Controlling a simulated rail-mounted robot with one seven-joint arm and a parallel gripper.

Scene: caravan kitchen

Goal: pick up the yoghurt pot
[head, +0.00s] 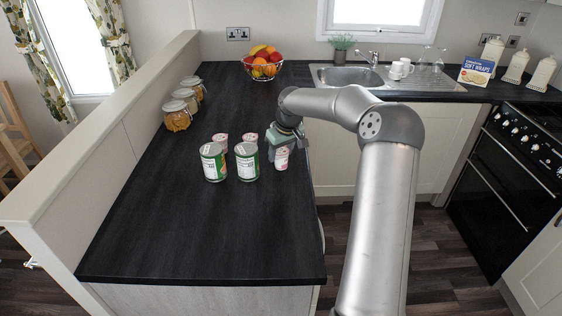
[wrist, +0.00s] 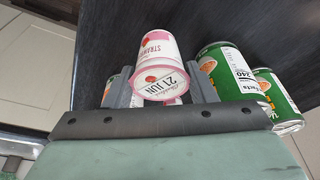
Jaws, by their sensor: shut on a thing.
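A small white and pink strawberry yoghurt pot (head: 281,160) is at my gripper, near the right edge of the dark worktop. In the wrist view the pot (wrist: 158,50) sits between the two fingers, its "21 JUN" lid facing the camera. My gripper (head: 280,150) is shut on it; in the wrist view the fingers (wrist: 161,88) flank the pot on both sides. I cannot tell whether its base touches the worktop.
Two green-labelled cans (head: 213,162) (head: 247,162) stand just left of the held pot. Two similar pots (head: 221,140) (head: 250,137) stand behind them. Glass jars (head: 177,115) and a fruit bowl (head: 263,66) are farther back. The front worktop (head: 210,235) is clear.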

